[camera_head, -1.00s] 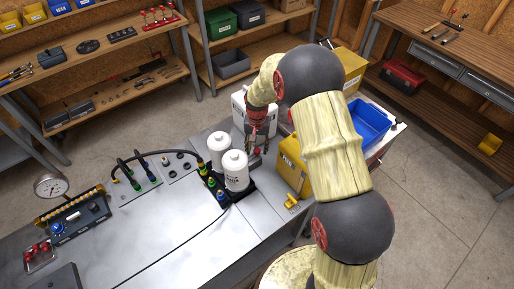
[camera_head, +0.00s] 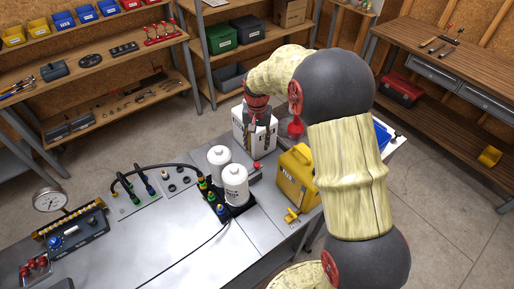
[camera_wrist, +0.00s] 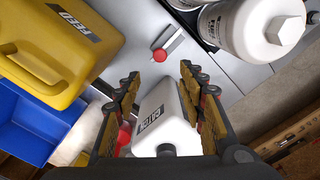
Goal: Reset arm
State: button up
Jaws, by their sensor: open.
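My gripper (camera_head: 258,122) is open and empty. In the head view it hangs in front of the white jug (camera_head: 241,138) at the back of the bench. In the wrist view my gripper (camera_wrist: 158,80) has its two fingers spread, with the white jug (camera_wrist: 163,118), labelled CATCH, seen between and beyond them. I cannot tell how far apart they are, and no grip shows. My arm reaches in from the right, bent high over the bench.
A yellow FEED can (camera_head: 298,182) and two white filter canisters (camera_head: 235,185) stand near my gripper. A small red knob (camera_head: 257,165) lies between them. A red funnel-like object (camera_head: 296,127) and a blue bin (camera_head: 381,136) are to the right. The front bench top (camera_head: 165,245) is largely clear.

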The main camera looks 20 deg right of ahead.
dwell(0.6)
jog(key=s+r+n+t+b, duration=0.1)
jog(key=s+r+t+b, duration=0.1)
jog(key=s, duration=0.8)
jog(key=s+a+r+n+t+b, duration=0.1)
jog(key=s+r+n+b, duration=0.1)
jog(key=s+b, duration=0.4)
jog(key=s+a+r+n+t+b, duration=0.1)
jog(key=s+r+b, duration=0.3)
jog(key=s, duration=1.1)
jog(key=shift+a+r+n+t+b, duration=0.15)
jog(key=shift+r+n+t+b, duration=0.2)
jog(key=shift+n+t+b, duration=0.35)
